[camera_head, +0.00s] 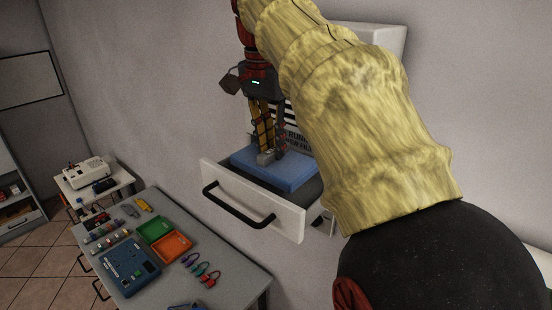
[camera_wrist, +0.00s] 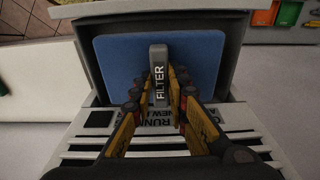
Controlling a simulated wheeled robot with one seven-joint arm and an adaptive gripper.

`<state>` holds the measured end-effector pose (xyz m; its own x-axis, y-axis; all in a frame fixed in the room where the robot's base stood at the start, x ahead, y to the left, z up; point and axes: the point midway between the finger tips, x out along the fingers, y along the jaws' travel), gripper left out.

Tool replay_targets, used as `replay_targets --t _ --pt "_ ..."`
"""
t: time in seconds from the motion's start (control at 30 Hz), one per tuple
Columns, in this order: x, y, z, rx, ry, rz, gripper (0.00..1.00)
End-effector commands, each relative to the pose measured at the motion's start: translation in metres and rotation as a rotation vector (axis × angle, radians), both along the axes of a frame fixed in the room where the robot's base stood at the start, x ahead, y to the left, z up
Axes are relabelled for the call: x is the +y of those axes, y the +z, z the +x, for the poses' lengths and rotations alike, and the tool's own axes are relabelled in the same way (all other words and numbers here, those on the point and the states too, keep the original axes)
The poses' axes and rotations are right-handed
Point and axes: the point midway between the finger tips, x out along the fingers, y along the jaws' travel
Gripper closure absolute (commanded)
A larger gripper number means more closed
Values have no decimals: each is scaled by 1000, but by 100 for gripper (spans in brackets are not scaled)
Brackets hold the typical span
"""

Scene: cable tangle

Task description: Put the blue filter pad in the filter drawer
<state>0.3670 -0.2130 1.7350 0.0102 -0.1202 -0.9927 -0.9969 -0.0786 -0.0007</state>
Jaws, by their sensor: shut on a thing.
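The blue filter pad (camera_head: 285,167) lies flat inside the pulled-out filter drawer (camera_head: 290,221) in the head view, its top about level with the drawer walls. In the wrist view the blue pad (camera_wrist: 205,62) fills most of the drawer (camera_wrist: 235,78). A grey handle marked FILTER (camera_wrist: 158,70) stands on the pad. My gripper (camera_head: 266,155) is over the pad, pointing down, with its fingers shut on the handle; in the wrist view the fingertips (camera_wrist: 160,85) sit on either side of it. The pad's underside is hidden.
The drawer's front has a black bar handle (camera_head: 238,206). A white unit with a vent grille (camera_wrist: 165,145) stands behind the drawer. Below left is a grey table (camera_head: 190,290) with a green tray (camera_head: 155,230), an orange tray (camera_head: 170,246), a blue device (camera_head: 128,264) and several padlocks.

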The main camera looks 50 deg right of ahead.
Motion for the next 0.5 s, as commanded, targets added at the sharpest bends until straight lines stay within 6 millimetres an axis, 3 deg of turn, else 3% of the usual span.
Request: replay_targets --t 0.27,0.5 --pt "-15 -20 3 2 -2 1 100" --pt "-13 -46 3 0 1 -1 100"
